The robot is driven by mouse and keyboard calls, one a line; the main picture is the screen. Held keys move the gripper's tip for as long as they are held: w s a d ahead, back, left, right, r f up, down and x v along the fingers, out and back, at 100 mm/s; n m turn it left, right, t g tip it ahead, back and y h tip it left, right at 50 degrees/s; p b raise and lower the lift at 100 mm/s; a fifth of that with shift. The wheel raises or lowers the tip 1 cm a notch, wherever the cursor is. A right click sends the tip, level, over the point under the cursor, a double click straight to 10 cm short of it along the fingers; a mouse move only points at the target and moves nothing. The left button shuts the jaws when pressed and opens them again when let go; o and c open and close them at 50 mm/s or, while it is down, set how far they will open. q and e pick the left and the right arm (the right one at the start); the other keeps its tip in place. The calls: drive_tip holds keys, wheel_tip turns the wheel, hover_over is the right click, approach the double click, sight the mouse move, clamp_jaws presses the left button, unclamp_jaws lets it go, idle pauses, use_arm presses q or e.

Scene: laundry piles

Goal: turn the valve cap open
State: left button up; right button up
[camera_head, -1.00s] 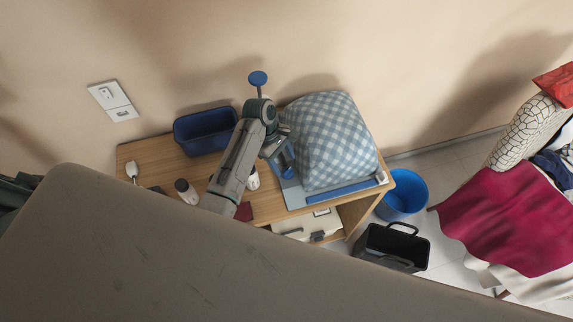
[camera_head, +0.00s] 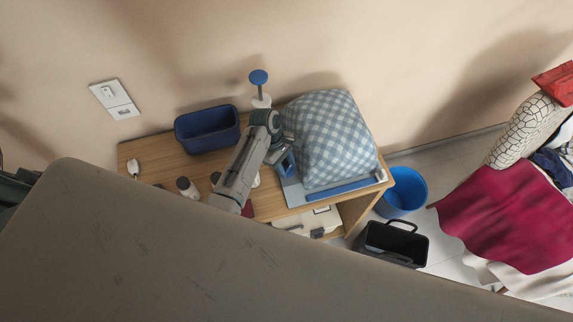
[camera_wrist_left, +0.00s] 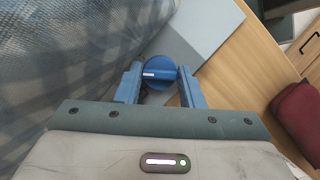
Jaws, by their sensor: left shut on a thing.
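In the left wrist view a round blue cap (camera_wrist_left: 158,70) with a small white label sits between the two blue fingers of my left gripper (camera_wrist_left: 160,85). The fingers are shut on its sides. In the head view my left gripper (camera_head: 284,162) is beside the checked cushion, over the left part of the grey-blue board. The cap cannot be made out there, and what lies beneath it is hidden. My right gripper is not in view.
A blue-and-white checked cushion (camera_head: 336,138) stands close beside the gripper. A dark red cloth (camera_wrist_left: 300,115) lies nearby.

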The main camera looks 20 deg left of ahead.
use_arm(q)
drive_tip(key=shift+m, duration=0.5)
drive_tip(key=m+g, duration=0.1)
drive_tip(key=m, duration=0.1)
drive_tip(key=shift+w+m+y, duration=0.15)
drive_tip(key=shift+m+y, duration=0.25)
drive_tip(key=shift+d+m+g+y, duration=0.15)
drive_tip(key=shift+m+g+y, duration=0.45)
drive_tip(key=shift+m, duration=1.2)
drive_tip(key=o, duration=1)
